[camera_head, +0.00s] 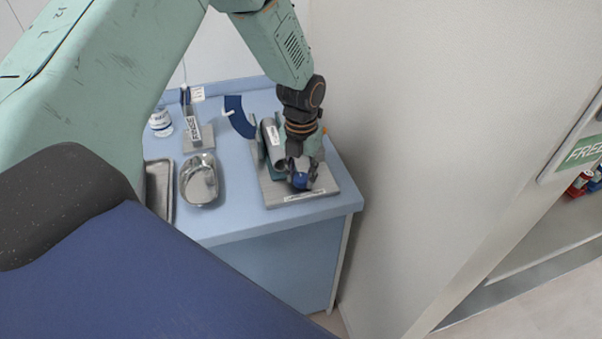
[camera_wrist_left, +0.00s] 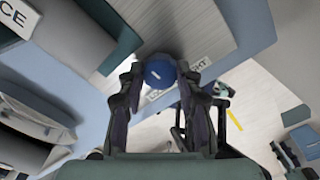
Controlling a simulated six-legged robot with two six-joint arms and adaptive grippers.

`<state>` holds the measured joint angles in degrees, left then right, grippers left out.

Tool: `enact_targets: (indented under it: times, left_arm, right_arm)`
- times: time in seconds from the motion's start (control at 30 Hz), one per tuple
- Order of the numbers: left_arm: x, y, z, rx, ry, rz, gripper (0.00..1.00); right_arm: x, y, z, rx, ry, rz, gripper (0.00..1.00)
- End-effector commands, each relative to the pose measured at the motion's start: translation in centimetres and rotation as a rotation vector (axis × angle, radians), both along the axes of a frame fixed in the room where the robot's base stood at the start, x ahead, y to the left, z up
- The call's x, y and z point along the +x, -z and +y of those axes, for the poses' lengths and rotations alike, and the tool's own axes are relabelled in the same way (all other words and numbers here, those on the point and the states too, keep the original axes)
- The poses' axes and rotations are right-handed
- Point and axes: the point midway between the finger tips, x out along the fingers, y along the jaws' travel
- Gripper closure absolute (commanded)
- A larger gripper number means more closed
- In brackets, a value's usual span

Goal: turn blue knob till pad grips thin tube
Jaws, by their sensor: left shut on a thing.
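The blue knob (camera_head: 299,180) is at the front of a device on a grey board (camera_head: 275,195) near the table's right front corner. My left gripper (camera_head: 302,172) reaches down from above and is shut on the knob. In the left wrist view the round knob (camera_wrist_left: 160,72), with a white mark on its face, sits between the two fingertips (camera_wrist_left: 161,80). A grey cylinder with a label (camera_head: 272,138) lies on the device beside the gripper. The pad and the thin tube cannot be made out; the gripper and wrist cover part of the device. My right gripper is not in view.
A metal kidney dish (camera_head: 199,180) and a tray (camera_head: 159,190) lie to the left on the blue table (camera_head: 228,228). A labelled stand (camera_head: 198,138), a white jar (camera_head: 161,123) and a blue curved scale (camera_head: 239,117) are behind. A wall (camera_head: 400,130) rises close on the right.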

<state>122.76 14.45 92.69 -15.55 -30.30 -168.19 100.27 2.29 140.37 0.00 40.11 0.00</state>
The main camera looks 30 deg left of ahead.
Motion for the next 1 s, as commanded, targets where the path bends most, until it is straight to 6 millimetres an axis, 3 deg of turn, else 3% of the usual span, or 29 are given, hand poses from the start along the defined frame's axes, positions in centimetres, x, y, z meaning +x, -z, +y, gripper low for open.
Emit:
enact_targets:
  times: [0.03, 0.07, 0.3, 0.67, 0.77, 1.0]
  left_arm:
    - [0.5, -0.3, 0.1, 0.002, 0.0, -0.014, 0.97]
    - [0.5, -0.3, 0.1, 0.002, 0.0, -0.015, 0.64]
    - [0.3, -0.2, 0.0, 0.001, -0.001, -0.008, 0.43]
    - [0.2, -0.4, 0.0, 0.001, -0.001, -0.004, 0.42]
    - [0.2, -1.4, 0.0, 0.0, 0.0, -0.006, 0.42]
    - [0.2, -6.3, 0.0, 0.0, -0.002, -0.009, 0.42]
  right_arm:
    - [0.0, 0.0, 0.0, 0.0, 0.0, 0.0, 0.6]
    - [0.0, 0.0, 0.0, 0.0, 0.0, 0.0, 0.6]
    - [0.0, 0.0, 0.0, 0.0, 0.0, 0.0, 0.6]
    - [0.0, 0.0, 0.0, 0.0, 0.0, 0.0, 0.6]
    - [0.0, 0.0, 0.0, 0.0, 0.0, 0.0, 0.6]
    - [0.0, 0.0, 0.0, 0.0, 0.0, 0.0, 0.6]
